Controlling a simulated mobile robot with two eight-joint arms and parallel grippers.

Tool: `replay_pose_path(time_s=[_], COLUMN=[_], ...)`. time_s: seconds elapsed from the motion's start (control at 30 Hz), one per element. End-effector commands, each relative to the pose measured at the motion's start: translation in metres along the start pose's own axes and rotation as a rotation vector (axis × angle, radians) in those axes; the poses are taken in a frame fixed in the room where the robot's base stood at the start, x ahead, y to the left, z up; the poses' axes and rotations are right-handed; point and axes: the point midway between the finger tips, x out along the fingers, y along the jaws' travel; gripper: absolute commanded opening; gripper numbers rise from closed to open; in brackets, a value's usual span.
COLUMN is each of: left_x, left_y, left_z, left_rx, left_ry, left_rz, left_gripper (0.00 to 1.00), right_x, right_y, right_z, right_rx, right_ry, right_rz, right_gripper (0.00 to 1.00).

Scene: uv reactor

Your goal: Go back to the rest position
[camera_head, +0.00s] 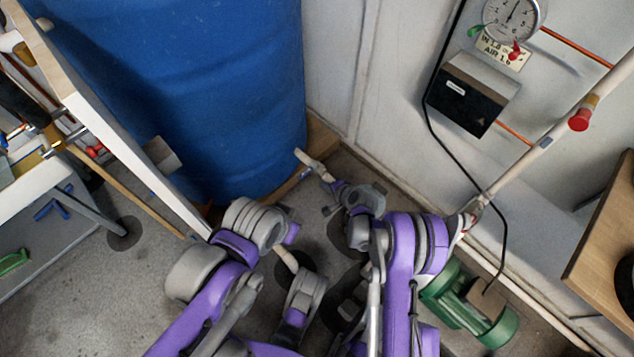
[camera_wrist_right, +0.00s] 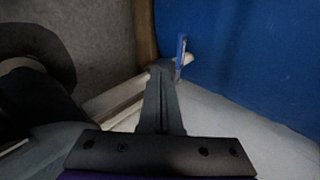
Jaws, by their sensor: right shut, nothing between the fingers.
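My right gripper (camera_head: 330,188) is low in the middle of the head view, close to the end of a pale pipe (camera_head: 312,163) by the foot of a blue drum. In the right wrist view its fingers (camera_wrist_right: 163,72) are together with nothing held. A small blue handle (camera_wrist_right: 181,55) and a pale pipe end show right at the fingertips; I cannot tell whether they touch. My left arm (camera_head: 215,290) comes in from the lower left and bends at a grey joint. I cannot make out its gripper.
The large blue drum (camera_head: 185,80) fills the upper left. A pale frame with a shelf (camera_head: 40,270) stands at the left. At the right are a black box (camera_head: 472,95), a dial gauge (camera_head: 513,18), a sloping pipe with a red knob (camera_head: 579,120), a green motor (camera_head: 470,308) and a wooden tabletop.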

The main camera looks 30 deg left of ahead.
Motion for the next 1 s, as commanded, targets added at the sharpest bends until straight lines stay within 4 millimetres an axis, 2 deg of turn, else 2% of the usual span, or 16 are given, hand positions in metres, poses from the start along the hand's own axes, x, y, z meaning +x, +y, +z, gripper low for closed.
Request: replay_pose_path(time_s=[0.03, 0.1, 0.3, 0.77, 0.87, 0.97, 1.0], left_x=[-0.005, -0.008, -0.013, -0.014, -0.014, -0.014, -0.014], left_y=[0.000, 0.000, 0.000, 0.000, 0.000, 0.000, 0.000], left_z=[-0.001, -0.002, -0.003, -0.003, -0.003, -0.003, -0.003], left_rx=[0.000, 0.000, 0.000, 0.000, 0.000, 0.000, 0.000], left_ry=[0.001, 0.001, 0.002, 0.002, 0.002, 0.002, 0.002], left_rz=[0.000, 0.000, 0.000, 0.000, 0.000, 0.000, 0.000], left_gripper=[0.00, 0.00, 0.00, 0.00, 0.00, 0.00, 0.00], right_x=[-0.015, -0.029, -0.055, -0.070, -0.092, -0.132, -0.151], right_y=[-0.002, -0.001, 0.000, -0.003, -0.011, -0.023, -0.028], right_z=[-0.001, -0.003, -0.005, -0.009, -0.020, -0.036, -0.042], right_rx=[0.000, 0.001, 0.000, -0.009, -0.034, -0.079, -0.100], right_ry=[0.001, 0.000, 0.000, 0.004, 0.019, 0.044, 0.055], right_rz=[0.000, 0.001, 0.001, 0.008, 0.030, 0.070, 0.090], right_gripper=[0.00, 0.00, 0.00, 0.00, 0.00, 0.00, 0.00])
